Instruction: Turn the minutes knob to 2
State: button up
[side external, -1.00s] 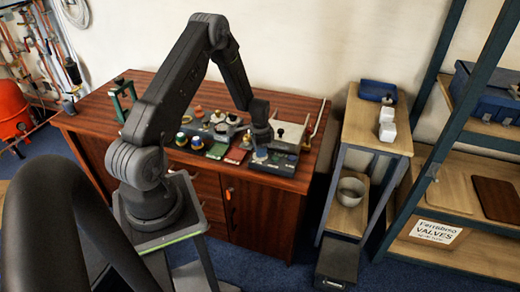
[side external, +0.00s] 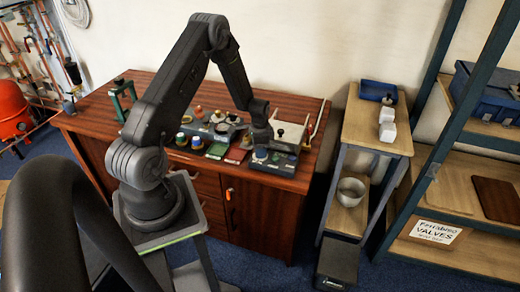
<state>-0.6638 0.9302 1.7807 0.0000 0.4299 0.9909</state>
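A small dark control box (side external: 283,165) stands at the front right of the wooden bench, with a few small knobs on its top. A pale-topped knob (side external: 261,154) sits at its left end; I cannot read any markings or tell for certain which knob is the minutes knob. My gripper (side external: 262,143) points down just above and behind that pale knob. The fingers are too small and dark to tell whether they are open or shut, or whether they touch the knob.
The bench (side external: 140,100) holds several colored knobs and small parts left of my gripper. A light plate fixture (side external: 290,134) with an upright bent handle (side external: 318,121) stands close behind and to the right. A green frame (side external: 124,97) stands at the far left. A side shelf (side external: 366,127) is to the right.

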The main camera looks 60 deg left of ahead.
jog(key=shift+o, duration=0.9)
notch_tip(320, 180, up, 14)
jog(key=shift+f, duration=0.1)
jog(key=s+d+r+n+t+y, duration=0.1)
jog(key=s+d+r+n+t, duration=0.2)
jog(key=d+r, duration=1.35)
jog(key=s+d+r+t+h, duration=0.1)
jog(key=s+d+r, duration=0.4)
jog(key=s+d, duration=0.6)
jog(key=s+t, duration=0.1)
jog(key=s, duration=0.1)
jog(key=shift+s+n+t, duration=0.3)
jog(key=shift+s+n, duration=0.1)
